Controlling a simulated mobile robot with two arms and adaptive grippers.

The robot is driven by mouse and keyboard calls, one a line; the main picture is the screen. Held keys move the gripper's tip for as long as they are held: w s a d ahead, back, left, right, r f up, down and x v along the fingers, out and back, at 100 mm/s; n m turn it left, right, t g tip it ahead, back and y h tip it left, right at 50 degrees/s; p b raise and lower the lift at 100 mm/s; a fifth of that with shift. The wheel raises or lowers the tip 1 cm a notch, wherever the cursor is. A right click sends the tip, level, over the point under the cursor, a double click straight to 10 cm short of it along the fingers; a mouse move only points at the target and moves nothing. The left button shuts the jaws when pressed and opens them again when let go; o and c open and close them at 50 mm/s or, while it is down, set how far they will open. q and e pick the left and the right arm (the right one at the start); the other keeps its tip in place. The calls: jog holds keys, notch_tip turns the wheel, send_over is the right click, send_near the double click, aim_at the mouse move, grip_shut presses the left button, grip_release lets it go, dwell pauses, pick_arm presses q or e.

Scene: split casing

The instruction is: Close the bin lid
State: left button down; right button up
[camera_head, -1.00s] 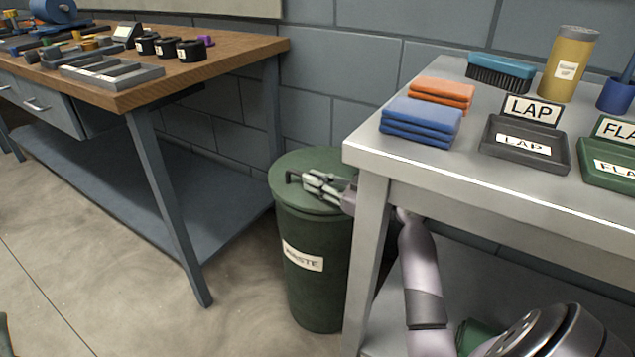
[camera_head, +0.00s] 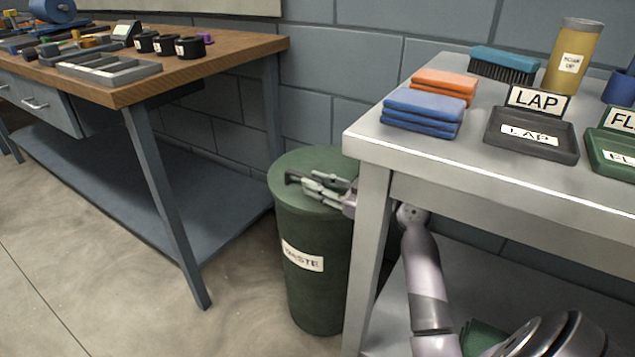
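The green waste bin (camera_head: 318,285) stands on the floor between the two benches, with a white "WASTE" label on its front. Its round green lid (camera_head: 308,162) lies flat on top and looks closed. My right gripper (camera_head: 298,180) lies over the lid, its fingers pointing left at the dark handle on the lid. Whether the fingers touch the handle or are shut on it is too small to tell. My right arm reaches in from the lower right, partly behind the grey table's leg. My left gripper is not in view.
A grey table (camera_head: 440,170) at right holds folded cloths (camera_head: 423,110), a brush (camera_head: 503,66), a yellow canister (camera_head: 573,57) and labelled trays (camera_head: 530,135). A wooden-topped workbench (camera_head: 190,75) stands at left. The floor in front of the bin is clear.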

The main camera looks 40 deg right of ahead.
jog(key=shift+o, duration=0.7)
jog(key=shift+a+r, duration=0.1)
jog(key=v, duration=1.2)
